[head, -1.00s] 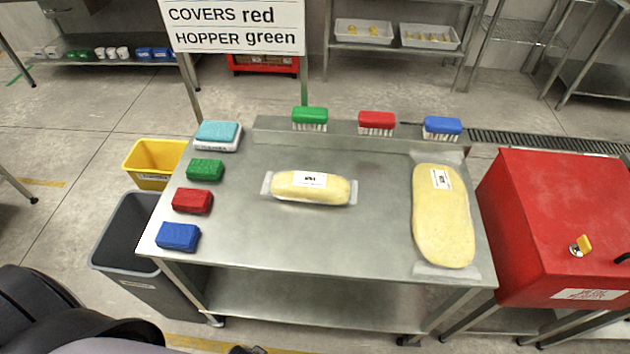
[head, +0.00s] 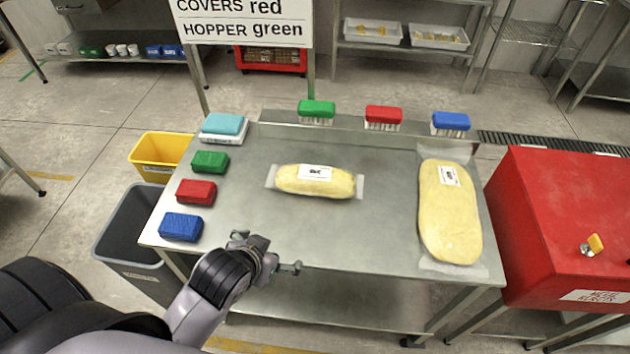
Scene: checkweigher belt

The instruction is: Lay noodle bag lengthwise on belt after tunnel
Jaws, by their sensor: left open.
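A small pale yellow noodle bag (head: 314,181) with a white label and clear ends lies crosswise in the middle of the steel table (head: 340,240). A larger yellow bag (head: 449,212) with a label lies at the table's right side, pointing from back to front. I cannot tell which bag the task means. No belt or tunnel shows. My left gripper (head: 268,252) is open and empty at the table's front edge, in front and to the left of the small bag, apart from both bags. My right gripper is not in view.
Green, red and blue blocks (head: 196,191) and a turquoise-topped item (head: 223,128) line the table's left side. Several brushes (head: 383,118) stand along the back ledge. A red cabinet (head: 560,230) is at right; grey (head: 125,230) and yellow (head: 160,155) bins are at left.

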